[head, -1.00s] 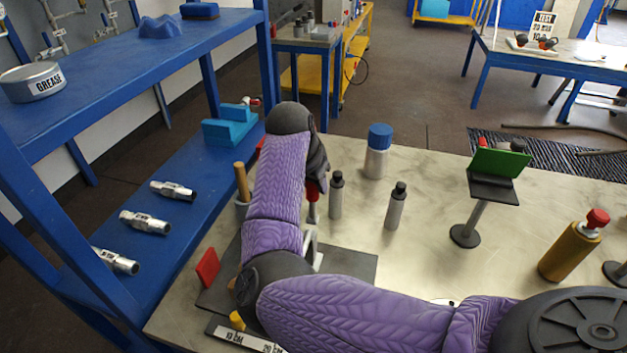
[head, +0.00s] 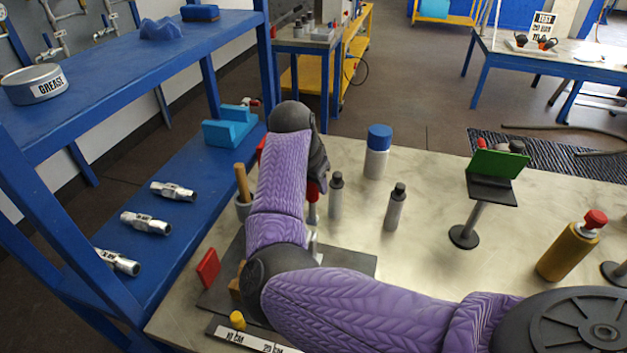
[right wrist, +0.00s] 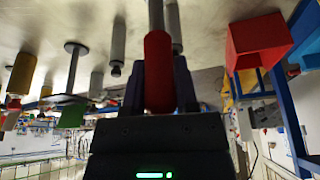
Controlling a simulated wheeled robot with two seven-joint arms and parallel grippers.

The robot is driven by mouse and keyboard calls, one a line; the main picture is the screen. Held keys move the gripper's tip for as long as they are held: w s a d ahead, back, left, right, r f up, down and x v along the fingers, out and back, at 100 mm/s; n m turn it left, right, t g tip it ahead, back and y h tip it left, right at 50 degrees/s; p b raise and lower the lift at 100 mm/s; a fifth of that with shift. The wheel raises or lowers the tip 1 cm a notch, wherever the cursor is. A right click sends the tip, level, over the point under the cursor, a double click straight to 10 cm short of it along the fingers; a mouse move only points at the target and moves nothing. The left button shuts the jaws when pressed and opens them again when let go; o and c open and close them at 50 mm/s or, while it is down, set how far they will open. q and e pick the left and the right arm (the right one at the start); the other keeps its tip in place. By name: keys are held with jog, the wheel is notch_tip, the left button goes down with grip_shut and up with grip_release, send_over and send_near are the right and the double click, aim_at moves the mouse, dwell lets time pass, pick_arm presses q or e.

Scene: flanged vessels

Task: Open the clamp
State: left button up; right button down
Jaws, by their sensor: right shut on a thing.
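The clamp has a red handle (head: 314,189) on a pale metal shaft, and part of its metal body (head: 313,243) shows beside my purple arm. It stands on a dark plate (head: 345,262) on the worktable; my arm hides much of it. My right gripper (head: 318,180) is at the red handle. In the right wrist view the handle (right wrist: 158,65) runs between the fingers of my right gripper (right wrist: 158,95), which is shut on it. The handle looks roughly upright in the head view. My left gripper is out of view.
Grey bottles (head: 396,207), a blue-capped jar (head: 377,152), a green-topped stand (head: 490,180) and a gold bottle (head: 572,247) stand on the table. A red block (head: 208,267) is on the plate's left. The blue shelf (head: 150,80) stands close on the left.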

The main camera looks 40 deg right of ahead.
jog(key=w+d+g+y+b, duration=0.2)
jog(key=y, duration=0.1)
jog(key=shift+d+f, duration=0.35)
jog(key=shift+c, duration=1.9)
grip_release()
jog(key=shift+w, duration=0.1)
